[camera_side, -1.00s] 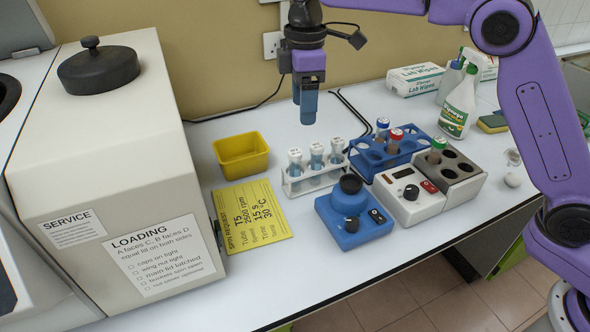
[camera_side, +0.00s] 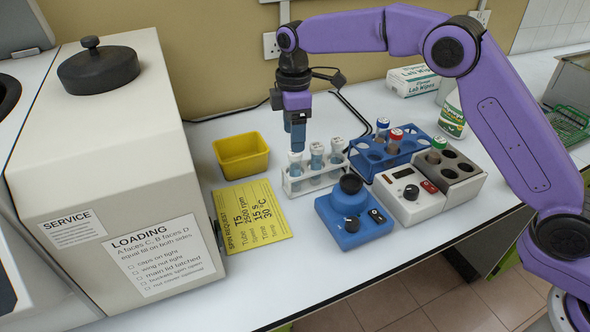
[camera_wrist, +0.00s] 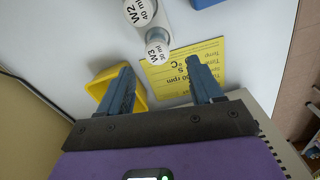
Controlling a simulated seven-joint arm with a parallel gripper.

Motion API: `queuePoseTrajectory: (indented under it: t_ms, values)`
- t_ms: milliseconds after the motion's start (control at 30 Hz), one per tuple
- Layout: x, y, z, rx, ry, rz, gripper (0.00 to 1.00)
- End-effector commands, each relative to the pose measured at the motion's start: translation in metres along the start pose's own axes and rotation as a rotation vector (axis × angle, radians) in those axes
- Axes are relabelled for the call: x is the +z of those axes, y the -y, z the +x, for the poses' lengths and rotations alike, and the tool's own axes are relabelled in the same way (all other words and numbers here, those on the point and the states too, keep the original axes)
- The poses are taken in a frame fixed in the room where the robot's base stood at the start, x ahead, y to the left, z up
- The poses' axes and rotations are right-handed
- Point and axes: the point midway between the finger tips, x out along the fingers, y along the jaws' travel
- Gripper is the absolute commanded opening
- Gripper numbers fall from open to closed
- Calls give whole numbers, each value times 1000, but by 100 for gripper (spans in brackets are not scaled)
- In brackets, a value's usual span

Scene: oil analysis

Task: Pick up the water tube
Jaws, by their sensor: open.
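Three white-capped water tubes stand upright in a white rack (camera_side: 313,183) in the side view. My gripper (camera_side: 298,148) points down just above the leftmost tube (camera_side: 295,162). In the wrist view the cap marked W3, 30 ml (camera_wrist: 156,52), lies just ahead of the gap between the fingertips (camera_wrist: 160,66). The cap marked W2, 40 ml (camera_wrist: 140,12) is farther off at the top edge. The fingers are apart with nothing held. The third cap is not visible in the wrist view.
A yellow bin (camera_side: 241,156) and a yellow spin request card (camera_side: 252,213) lie left of the rack. A blue device (camera_side: 352,222) stands in front, and a blue rack (camera_side: 370,160) with capped tubes to the right. The large centrifuge (camera_side: 110,165) fills the left.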

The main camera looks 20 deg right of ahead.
Motion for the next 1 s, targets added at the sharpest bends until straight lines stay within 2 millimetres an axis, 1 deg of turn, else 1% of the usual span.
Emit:
queuePoseTrajectory:
  t_ms: [33,100,200,367,433,700,833,1000]
  values:
    - [0,1,10,-4,3,0,65]
    - [0,1,20,-2,2,-1,65]
    - [0,1,30,-1,1,-1,65]
    - [0,0,38,0,0,-1,65]
    - [1,0,44,-2,2,0,65]
    - [4,-3,80,-2,1,-2,65]
    - [3,-3,87,1,-2,-2,65]
    - [3,-3,87,1,-2,-2,65]
